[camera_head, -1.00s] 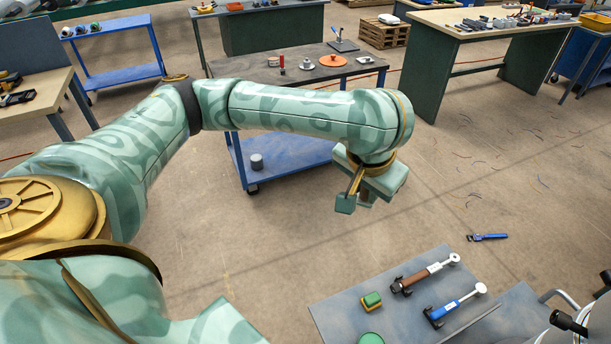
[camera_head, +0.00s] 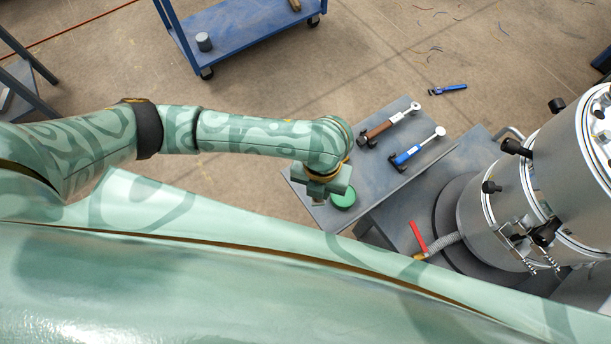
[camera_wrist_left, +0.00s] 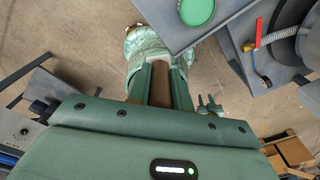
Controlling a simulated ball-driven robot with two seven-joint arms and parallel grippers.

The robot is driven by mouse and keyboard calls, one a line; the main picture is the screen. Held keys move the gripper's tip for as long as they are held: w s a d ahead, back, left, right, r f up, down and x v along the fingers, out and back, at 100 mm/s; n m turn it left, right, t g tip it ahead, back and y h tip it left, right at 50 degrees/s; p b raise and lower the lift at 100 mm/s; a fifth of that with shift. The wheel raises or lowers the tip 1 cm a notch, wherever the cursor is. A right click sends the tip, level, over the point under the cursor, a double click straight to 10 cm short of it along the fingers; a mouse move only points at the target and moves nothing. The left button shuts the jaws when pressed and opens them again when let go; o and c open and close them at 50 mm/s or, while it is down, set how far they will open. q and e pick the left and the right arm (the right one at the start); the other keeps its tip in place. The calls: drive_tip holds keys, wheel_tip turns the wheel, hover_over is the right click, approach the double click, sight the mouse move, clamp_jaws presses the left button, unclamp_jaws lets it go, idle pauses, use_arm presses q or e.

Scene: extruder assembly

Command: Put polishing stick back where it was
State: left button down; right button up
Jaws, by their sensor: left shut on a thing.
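My left gripper (camera_head: 322,192) is over the near-left corner of a small grey table (camera_head: 372,177). In the left wrist view, its two green fingers (camera_wrist_left: 161,88) are shut on a brown bar, which I take to be the polishing stick (camera_wrist_left: 160,84). Most of the stick is hidden by the fingers, and it cannot be made out in the head view. A round green disc (camera_head: 344,194) lies on the table beside the gripper and shows in the left wrist view (camera_wrist_left: 196,10). My right gripper is not in view.
A brown-handled tool (camera_head: 380,128) and a blue-handled tool (camera_head: 408,155) lie farther back on the table. A large silver machine (camera_head: 500,215) with a red lever (camera_head: 417,236) stands to the right. A blue tool (camera_head: 447,89) lies on the floor.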

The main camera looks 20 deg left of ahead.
use_arm(q)
drive_tip(key=shift+s+d+f+m, duration=0.5)
drive_tip(key=shift+s+m, duration=0.15)
drive_tip(key=shift+m, duration=0.35)
drive_tip(key=shift+s+f+m, duration=0.1)
drive_tip(key=shift+f+m, duration=0.25)
drive_tip(key=shift+m, duration=0.05)
drive_tip(key=w+a+f+b, duration=0.2)
drive_tip(key=w+f, duration=0.1)
drive_tip(key=w+a+f+b, duration=0.2)
drive_tip(key=w+f+b, duration=0.1)
drive_tip(key=w, duration=0.1)
drive_tip(key=w+a+f+b, duration=0.2)
drive_tip(key=w+f, duration=0.1)
drive_tip(key=w, duration=0.1)
drive_tip(key=shift+a+f, duration=0.15)
drive_tip(key=shift+a, duration=0.2)
drive_tip(key=f, duration=0.1)
drive_tip(key=f+b, duration=0.2)
drive_tip(key=shift+w+a+f, duration=0.2)
drive_tip(key=shift+w+f, duration=0.15)
drive_tip(key=shift+f, duration=0.05)
drive_tip(key=shift+r, duration=0.1)
